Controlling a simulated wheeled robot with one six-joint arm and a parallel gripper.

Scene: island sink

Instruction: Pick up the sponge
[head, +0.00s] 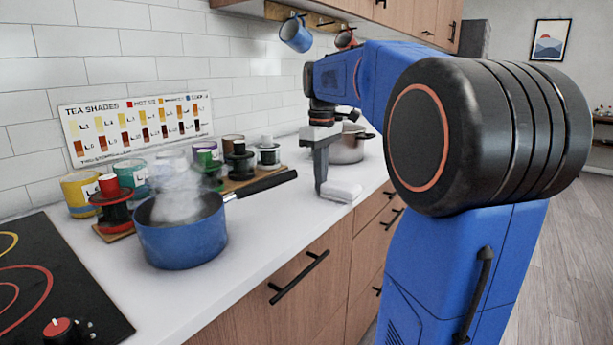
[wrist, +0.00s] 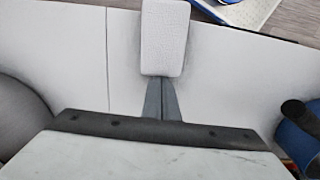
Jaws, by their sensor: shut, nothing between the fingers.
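The sponge is a white rounded block (head: 342,191) lying flat on the white counter near its front edge. In the wrist view the sponge (wrist: 164,38) lies just beyond my fingertips. My gripper (head: 321,190) points down beside the sponge, at its left end in the head view. In the wrist view the fingers of my gripper (wrist: 162,84) are together, with nothing between them. The fingertips overlap or meet the sponge's near end in the picture; I cannot tell whether they touch it.
A steaming blue pot (head: 181,240) with a black handle (head: 268,183) stands left of my gripper. A metal pot (head: 348,146) stands behind it. Several cans and spools line the wall. A black cooktop (head: 60,285) is at left. The counter's front edge is close to the sponge.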

